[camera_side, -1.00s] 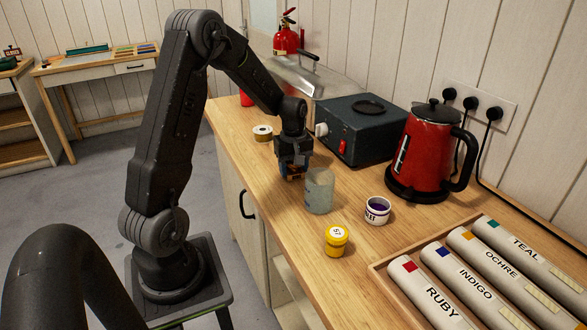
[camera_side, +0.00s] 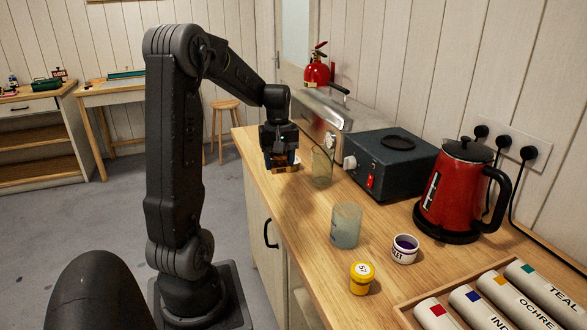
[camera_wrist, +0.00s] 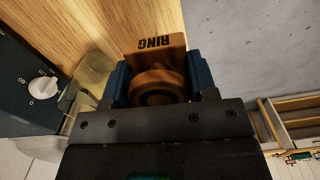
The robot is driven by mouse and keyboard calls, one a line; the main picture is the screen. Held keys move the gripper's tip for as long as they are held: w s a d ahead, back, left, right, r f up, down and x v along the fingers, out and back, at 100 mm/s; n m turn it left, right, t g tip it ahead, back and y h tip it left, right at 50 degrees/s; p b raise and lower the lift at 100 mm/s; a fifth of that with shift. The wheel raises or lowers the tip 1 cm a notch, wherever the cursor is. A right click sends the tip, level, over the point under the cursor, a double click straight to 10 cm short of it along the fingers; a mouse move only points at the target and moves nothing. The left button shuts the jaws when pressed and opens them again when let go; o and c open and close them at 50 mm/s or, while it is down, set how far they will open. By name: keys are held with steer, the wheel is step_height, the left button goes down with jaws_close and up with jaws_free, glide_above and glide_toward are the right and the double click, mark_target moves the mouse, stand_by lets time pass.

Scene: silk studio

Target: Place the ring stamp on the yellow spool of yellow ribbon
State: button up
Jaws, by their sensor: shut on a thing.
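My gripper (camera_side: 280,157) is low over the far end of the wooden counter. It is shut on the ring stamp, a brown wooden block (camera_side: 285,169). In the wrist view my gripper (camera_wrist: 160,88) has its blue-grey fingers on both sides of the stamp's round handle, and the stamp's wooden plate (camera_wrist: 160,48) reads RING.
A clear glass (camera_side: 321,167) stands close to the right of my gripper. A dark hotplate box (camera_side: 390,166) and a red kettle (camera_side: 455,190) line the wall.

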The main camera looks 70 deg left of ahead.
steer(key=w+a+n, duration=0.1)
steer(key=w+a, duration=0.4)
steer(key=a, duration=0.4)
steer(key=w+a, duration=0.5)
steer(key=a, duration=0.4)
steer(key=shift+s+f, duration=0.2)
steer(key=shift+f, duration=3.4)
steer(key=shift+f, duration=0.15)
steer(key=o, duration=0.9)
steer(key=shift+o, duration=0.2)
